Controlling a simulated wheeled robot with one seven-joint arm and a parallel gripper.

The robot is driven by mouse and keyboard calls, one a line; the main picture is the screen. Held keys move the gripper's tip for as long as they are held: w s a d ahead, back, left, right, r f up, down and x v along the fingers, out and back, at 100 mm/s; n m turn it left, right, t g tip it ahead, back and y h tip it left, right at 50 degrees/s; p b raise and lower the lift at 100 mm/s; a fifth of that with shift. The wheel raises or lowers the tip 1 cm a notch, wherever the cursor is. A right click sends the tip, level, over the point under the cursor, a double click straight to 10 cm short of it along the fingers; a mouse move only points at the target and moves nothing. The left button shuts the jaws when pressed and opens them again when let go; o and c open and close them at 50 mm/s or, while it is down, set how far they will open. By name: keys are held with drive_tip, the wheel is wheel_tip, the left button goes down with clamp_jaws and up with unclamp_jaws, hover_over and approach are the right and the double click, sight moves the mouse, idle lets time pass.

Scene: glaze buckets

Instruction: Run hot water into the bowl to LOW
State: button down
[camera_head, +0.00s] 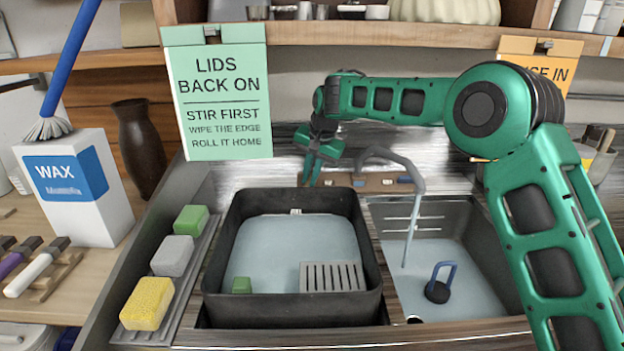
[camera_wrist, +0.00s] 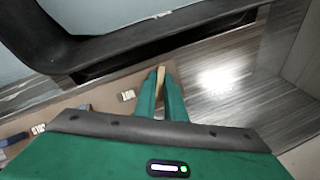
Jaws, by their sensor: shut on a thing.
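My gripper (camera_head: 314,172) is behind the black tub, pointing down at the brown strip along the back of the sink. In the wrist view its green fingers (camera_wrist: 160,85) are shut on a small tan lever-like piece (camera_wrist: 161,76). The grey tap (camera_head: 405,170) arches over the right-hand sink bowl (camera_head: 470,218), and a thin stream of water (camera_head: 408,240) falls from it. Water (camera_head: 460,295) covers the bowl's floor. Pale level lines (camera_head: 403,217) cross its back wall; their lettering is unreadable. A blue-handled dark plug or weight (camera_head: 438,290) stands in the water.
The black tub (camera_head: 372,280) holds water, a green block and a grey slotted rack. Sponges (camera_head: 172,255) line a tray at left. A green sign (camera_head: 217,95) hangs from the shelf above. A wax box (camera_head: 75,190) and dark vase (camera_head: 138,145) stand at far left.

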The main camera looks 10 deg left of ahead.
drive_tip(key=shift+w+r, duration=0.1)
drive_tip(key=shift+r, duration=0.05)
drive_tip(key=c, duration=1.8)
unclamp_jaws()
drive_tip(key=shift+v, duration=3.6)
